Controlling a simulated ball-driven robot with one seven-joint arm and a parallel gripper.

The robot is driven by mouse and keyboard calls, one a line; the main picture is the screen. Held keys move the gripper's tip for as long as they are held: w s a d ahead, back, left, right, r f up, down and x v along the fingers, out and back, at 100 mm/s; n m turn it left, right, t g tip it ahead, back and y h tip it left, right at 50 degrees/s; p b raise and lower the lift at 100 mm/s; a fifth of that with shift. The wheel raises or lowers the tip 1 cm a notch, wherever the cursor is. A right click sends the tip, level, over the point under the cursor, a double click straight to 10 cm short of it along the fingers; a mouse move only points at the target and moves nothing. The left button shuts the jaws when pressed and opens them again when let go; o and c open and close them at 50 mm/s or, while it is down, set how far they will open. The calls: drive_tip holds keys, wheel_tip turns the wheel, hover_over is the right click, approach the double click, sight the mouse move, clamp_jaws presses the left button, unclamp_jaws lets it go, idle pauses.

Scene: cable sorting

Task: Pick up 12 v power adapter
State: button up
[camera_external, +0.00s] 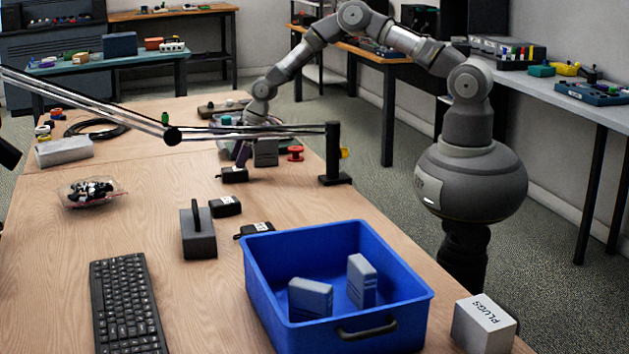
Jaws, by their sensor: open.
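Several small black power adapters with pale labels lie on the wooden table: one (234,174) below my gripper, one (226,207) in the middle, and one (256,229) against the blue bin's back edge. The label print is too small to tell which is the 12 V one. A dark grey block (198,236) with an upright black piece stands nearer, and a grey block (265,153) stands farther back. My gripper (241,143) is over the far part of the table, open and apparently empty. The lamp arm partly hides it, and its exact gap to the blocks is unclear.
A blue bin (262,278) holds two grey-blue boxes. A lamp arm (95,110) crosses above the table to a black post (333,155). A keyboard (127,305), a bagged bundle (90,192) and a PLUGS box (483,325) lie around.

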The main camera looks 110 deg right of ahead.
sight(234, 168)
drive_tip(key=b+x, duration=0.1)
drive_tip(key=x, duration=0.1)
drive_tip(key=b+x, duration=0.1)
drive_tip(key=x, duration=0.2)
drive_tip(key=shift+a+b, duration=0.25)
drive_tip(key=shift+b, duration=0.05)
drive_tip(key=shift+w+r, duration=0.1)
drive_tip(key=c, duration=1.1)
